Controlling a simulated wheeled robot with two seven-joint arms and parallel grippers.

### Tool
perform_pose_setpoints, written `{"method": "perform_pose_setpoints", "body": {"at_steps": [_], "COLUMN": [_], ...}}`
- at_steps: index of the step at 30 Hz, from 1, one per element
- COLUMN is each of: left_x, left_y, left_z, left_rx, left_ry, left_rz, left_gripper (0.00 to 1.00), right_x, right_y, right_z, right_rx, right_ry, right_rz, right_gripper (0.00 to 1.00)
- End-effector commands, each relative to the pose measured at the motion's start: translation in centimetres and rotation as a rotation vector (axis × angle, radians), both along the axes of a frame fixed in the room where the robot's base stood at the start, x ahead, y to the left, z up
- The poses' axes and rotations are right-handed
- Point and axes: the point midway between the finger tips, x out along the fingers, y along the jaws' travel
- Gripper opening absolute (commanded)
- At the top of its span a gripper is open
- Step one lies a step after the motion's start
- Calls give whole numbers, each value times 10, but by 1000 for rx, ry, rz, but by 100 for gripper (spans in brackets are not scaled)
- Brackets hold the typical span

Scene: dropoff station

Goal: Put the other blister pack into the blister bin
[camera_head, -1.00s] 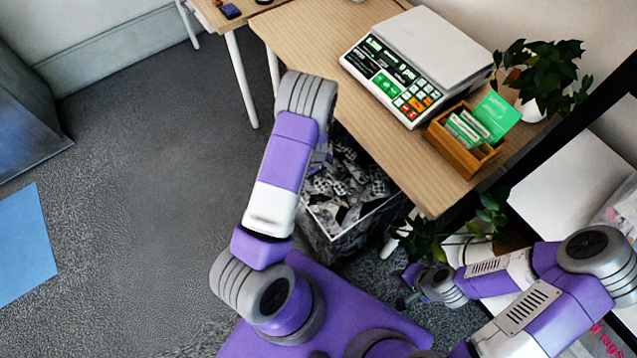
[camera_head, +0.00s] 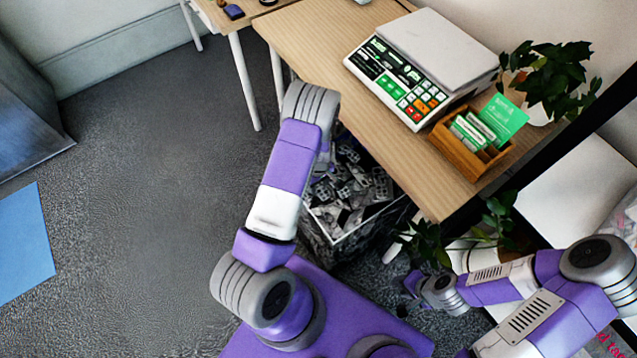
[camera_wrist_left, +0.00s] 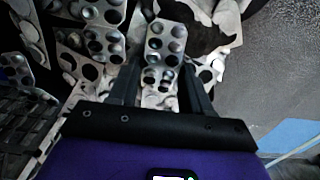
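The blister bin (camera_head: 352,239), an open box with a pale rim, stands on the floor under the table edge and is heaped with silvery blister packs. My left arm reaches over it in the head view, hiding the left gripper there. In the left wrist view my left gripper (camera_wrist_left: 160,70) is open, its two dark fingers apart. A blister pack (camera_wrist_left: 166,42) shows between and beyond the fingers, with gaps on both sides; I cannot tell how far below it lies. Other packs (camera_wrist_left: 102,42) lie around it. My right gripper (camera_head: 411,284) is low beside the plant, its fingers too small to read.
The wooden table (camera_head: 310,40) overhangs the bin's far side. It carries a scale (camera_head: 437,45), a wooden card box (camera_head: 465,150) and a potted plant (camera_head: 550,75). Another plant (camera_head: 425,245) stands right of the bin. The grey floor at left is open.

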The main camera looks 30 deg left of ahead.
Motion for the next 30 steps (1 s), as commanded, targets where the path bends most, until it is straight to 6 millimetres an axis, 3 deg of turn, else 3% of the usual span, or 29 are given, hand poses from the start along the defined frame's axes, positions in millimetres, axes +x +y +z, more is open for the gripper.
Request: {"method": "perform_pose_setpoints", "body": {"at_steps": [7, 15, 21, 30], "left_x": [1, 1, 0, 0], "left_y": [0, 0, 0, 0], "left_z": [16, 75, 109, 124], "left_rx": [1, 0, 0, 0], "left_ry": [-3, -3, -2, 1], "left_rz": [-1, 0, -1, 0], "left_gripper": [48, 48, 48, 48], "right_x": [0, 0, 0, 0], "right_y": [0, 0, 0, 0], "right_z": [8, 31, 43, 47], "right_rx": [0, 0, 0, 0], "right_ry": [0, 0, 0, 0], "right_rz": [0, 0, 0, 0], "right_gripper": [36, 36, 36, 36]}}
